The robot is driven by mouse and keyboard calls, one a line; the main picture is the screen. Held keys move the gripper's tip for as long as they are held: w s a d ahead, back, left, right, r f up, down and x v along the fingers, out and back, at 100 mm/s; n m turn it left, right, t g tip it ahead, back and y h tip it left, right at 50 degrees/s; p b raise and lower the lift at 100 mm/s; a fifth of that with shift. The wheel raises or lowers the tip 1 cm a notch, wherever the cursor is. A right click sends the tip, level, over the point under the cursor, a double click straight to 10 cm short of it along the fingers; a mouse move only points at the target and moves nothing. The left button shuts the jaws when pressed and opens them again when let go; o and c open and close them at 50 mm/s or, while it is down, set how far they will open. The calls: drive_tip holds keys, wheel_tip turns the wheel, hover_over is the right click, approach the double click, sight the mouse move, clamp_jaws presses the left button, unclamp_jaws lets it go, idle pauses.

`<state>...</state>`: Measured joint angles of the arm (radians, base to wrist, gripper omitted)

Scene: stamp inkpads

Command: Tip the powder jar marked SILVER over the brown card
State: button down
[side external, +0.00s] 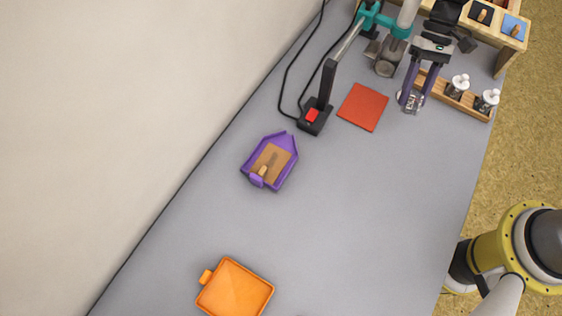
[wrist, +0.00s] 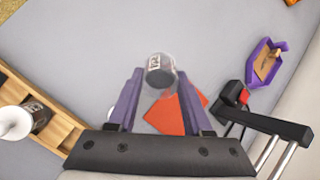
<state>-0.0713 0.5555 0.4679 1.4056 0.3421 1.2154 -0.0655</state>
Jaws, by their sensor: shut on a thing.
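My gripper (side external: 411,97) is shut on a small clear jar (side external: 411,104) with dark grey contents. The jar also shows between the purple fingertips in the wrist view (wrist: 160,72). It has a pale label with dark lettering too small to read, so I cannot tell if it says SILVER. In the side view it is left of the wooden rack, close to the red card; whether it touches the table is unclear. The brown card (side external: 275,152) lies in a purple tray (side external: 289,171), well to the left, with a small wooden-handled tool (side external: 263,171) over it.
The wooden rack (side external: 428,85) holds two jars with white tops (side external: 457,86). A red card (side external: 362,107) and a black stand with a red switch (side external: 312,115) are between my gripper and the tray. An orange tray (side external: 234,288) is at the front; the middle table is clear.

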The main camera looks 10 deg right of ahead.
drive_tip(key=shift+y, duration=0.4)
drive_tip(key=shift+s+a+f, duration=0.2)
drive_tip(key=shift+s+a, duration=0.6)
drive_tip(key=shift+a, duration=4.9)
drive_tip(key=shift+s+a+f, duration=0.2)
drive_tip(key=shift+s+a, duration=0.6)
drive_tip(key=shift+a, duration=4.95)
drive_tip(key=shift+s+a+f, duration=0.2)
drive_tip(key=shift+s+a, duration=0.6)
drive_tip(key=shift+a, duration=4.9)
drive_tip(key=shift+d+y, duration=0.15)
drive_tip(key=shift+y, duration=0.25)
drive_tip(key=shift+n+y, duration=0.3)
drive_tip(key=shift+f, duration=0.1)
drive_tip(key=shift+y, duration=0.3)
drive_tip(key=shift+f+y, duration=0.1)
drive_tip(key=shift+y, duration=0.2)
